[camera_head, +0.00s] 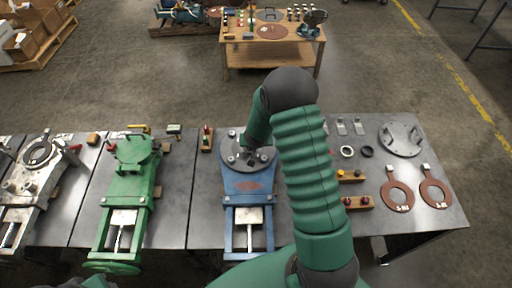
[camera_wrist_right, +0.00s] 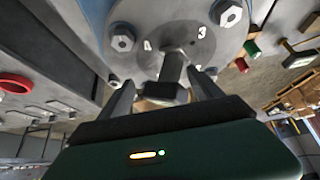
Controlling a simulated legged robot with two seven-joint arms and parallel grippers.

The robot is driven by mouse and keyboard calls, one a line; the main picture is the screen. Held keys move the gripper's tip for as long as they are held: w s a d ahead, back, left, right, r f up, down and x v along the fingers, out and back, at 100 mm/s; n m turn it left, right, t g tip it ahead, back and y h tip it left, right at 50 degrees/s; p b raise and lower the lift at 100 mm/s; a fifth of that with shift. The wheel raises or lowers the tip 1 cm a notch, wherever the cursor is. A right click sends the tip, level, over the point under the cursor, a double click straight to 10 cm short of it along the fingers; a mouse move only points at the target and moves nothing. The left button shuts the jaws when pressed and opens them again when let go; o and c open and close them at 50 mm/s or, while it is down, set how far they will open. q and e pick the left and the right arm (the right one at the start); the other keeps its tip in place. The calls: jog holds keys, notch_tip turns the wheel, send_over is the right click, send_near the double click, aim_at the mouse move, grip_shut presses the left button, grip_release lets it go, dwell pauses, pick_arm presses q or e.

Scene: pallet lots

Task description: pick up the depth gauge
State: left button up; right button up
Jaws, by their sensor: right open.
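A dark grey post with a wider end (camera_wrist_right: 172,72), which may be the depth gauge, stands out from the bolted round flange (camera_wrist_right: 200,42) of the blue valve. My right gripper (camera_wrist_right: 161,78) is open, with one finger on each side of this post; I cannot tell whether they touch it. In the head view my right arm reaches over the blue valve (camera_head: 250,187) and its gripper is mostly hidden at the flange. A small dark tool with a greenish face (camera_head: 174,129) lies behind the green valve.
A green valve (camera_head: 131,151) and a grey valve (camera_head: 34,164) stand on the left benches. Ring gaskets (camera_head: 397,196), a grey flange plate (camera_head: 401,141) and wooden blocks with coloured parts (camera_head: 358,203) lie to the right. A wooden table (camera_head: 272,50) stands beyond open floor.

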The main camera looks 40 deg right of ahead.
jog(key=shift+w+f, duration=0.6)
jog(key=shift+f, duration=0.25)
jog(key=shift+a+r, duration=0.1)
jog(key=shift+r, duration=0.1)
jog(key=shift+c, duration=0.6)
jog(key=shift+s+d+f, duration=0.1)
jog(key=shift+d, duration=0.1)
jog(key=c, duration=1.5)
grip_shut()
